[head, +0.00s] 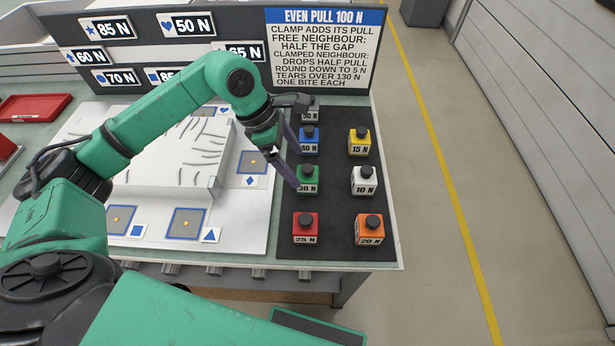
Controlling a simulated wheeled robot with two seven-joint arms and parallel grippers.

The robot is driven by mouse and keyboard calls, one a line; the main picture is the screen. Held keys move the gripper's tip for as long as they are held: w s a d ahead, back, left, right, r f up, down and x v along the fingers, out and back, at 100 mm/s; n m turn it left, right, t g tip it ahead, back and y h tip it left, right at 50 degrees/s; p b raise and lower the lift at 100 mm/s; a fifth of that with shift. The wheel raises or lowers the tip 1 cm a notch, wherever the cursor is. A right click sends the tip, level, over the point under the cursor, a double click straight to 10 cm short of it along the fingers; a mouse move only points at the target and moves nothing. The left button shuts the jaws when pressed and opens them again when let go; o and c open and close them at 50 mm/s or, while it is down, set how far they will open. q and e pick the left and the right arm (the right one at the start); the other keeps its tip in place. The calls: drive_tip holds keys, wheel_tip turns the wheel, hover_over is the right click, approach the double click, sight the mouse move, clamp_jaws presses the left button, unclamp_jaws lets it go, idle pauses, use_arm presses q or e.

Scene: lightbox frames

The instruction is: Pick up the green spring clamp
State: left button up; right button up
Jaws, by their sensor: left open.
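The green spring clamp (307,184) is a small green block with a black knob on top and a "30 N" label. It stands upright on the dark mat (336,196), between the blue and red clamps in the left column. My left gripper (295,158) is open, with its dark fingers just behind and left of the green clamp. One finger reaches down close to the clamp's left side. I cannot tell whether it touches. Nothing shows between the fingers. My right gripper is not in view.
Blue (309,144), yellow (359,146), white (364,184), red (305,230) and orange (370,234) clamps stand around it. Another clamp at the back (311,113) is partly hidden by my arm. A label board (262,14) stands behind; a white panel (255,215) lies left.

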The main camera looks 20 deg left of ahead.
sight(308, 177)
use_arm(q)
drive_tip(key=p+x, duration=0.2)
drive_tip(key=x, duration=0.4)
drive_tip(key=shift+w+d+f+p, duration=0.2)
drive_tip(key=shift+d+f+p, duration=0.05)
drive_tip(key=shift+f+p, duration=0.15)
drive_tip(key=shift+f, duration=0.3)
drive_tip(key=shift+w, duration=0.1)
clamp_jaws()
